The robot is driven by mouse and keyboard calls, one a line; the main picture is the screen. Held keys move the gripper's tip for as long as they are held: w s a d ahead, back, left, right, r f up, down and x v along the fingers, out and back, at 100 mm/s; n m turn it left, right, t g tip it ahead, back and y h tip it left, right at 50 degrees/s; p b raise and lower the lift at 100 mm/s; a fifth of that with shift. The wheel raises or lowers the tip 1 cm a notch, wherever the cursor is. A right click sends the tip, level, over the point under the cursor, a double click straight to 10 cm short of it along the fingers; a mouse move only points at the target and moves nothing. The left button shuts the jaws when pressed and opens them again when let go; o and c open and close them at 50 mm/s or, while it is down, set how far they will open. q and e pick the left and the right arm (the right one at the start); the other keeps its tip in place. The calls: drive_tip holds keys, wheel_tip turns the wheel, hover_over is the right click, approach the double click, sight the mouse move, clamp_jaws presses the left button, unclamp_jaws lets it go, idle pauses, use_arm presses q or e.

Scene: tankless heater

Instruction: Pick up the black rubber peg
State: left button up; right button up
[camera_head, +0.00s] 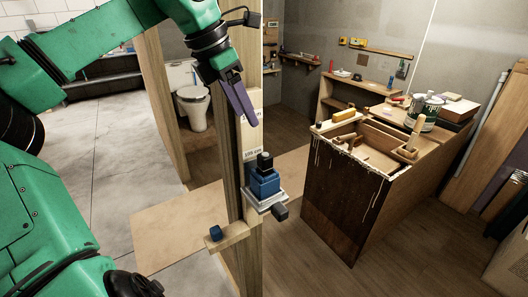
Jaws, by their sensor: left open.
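My left gripper (243,112) is open and points down beside the upright wooden post (248,148). Its purple-grey fingers appear empty. Below it, a blue block-like device (263,182) with a black top piece (265,161) sits on a pale plate against the post. A dark block-like end (280,212) sticks out below this device. A small dark blue-black block (214,232) sits on a short wooden ledge (229,238) at lower left. I cannot tell which dark piece is the black rubber peg. My right gripper is not in view.
A wooden workbench (340,205) with tools, a can (421,112) and a brush stands at the right. A white toilet (191,100) is behind the post. A wooden board (170,225) lies low behind the ledge. The floor between post and workbench looks clear.

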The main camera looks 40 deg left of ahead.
sight(264, 155)
use_arm(q)
drive_tip(key=p+x, duration=0.1)
drive_tip(key=x, duration=0.3)
drive_tip(key=d+p+x, duration=0.1)
drive_tip(key=p+x, duration=0.1)
drive_tip(key=x, duration=0.1)
drive_tip(key=s+p+x, duration=0.1)
drive_tip(key=x, duration=0.3)
drive_tip(key=shift+w+d+f, duration=0.15)
drive_tip(key=shift+d+f, duration=0.05)
drive_tip(key=shift+f, duration=0.2)
drive_tip(key=shift+d+f, duration=0.15)
drive_tip(key=shift+f, duration=0.2)
drive_tip(key=shift+d, duration=0.1)
drive_tip(key=shift+w+f, duration=0.1)
clamp_jaws()
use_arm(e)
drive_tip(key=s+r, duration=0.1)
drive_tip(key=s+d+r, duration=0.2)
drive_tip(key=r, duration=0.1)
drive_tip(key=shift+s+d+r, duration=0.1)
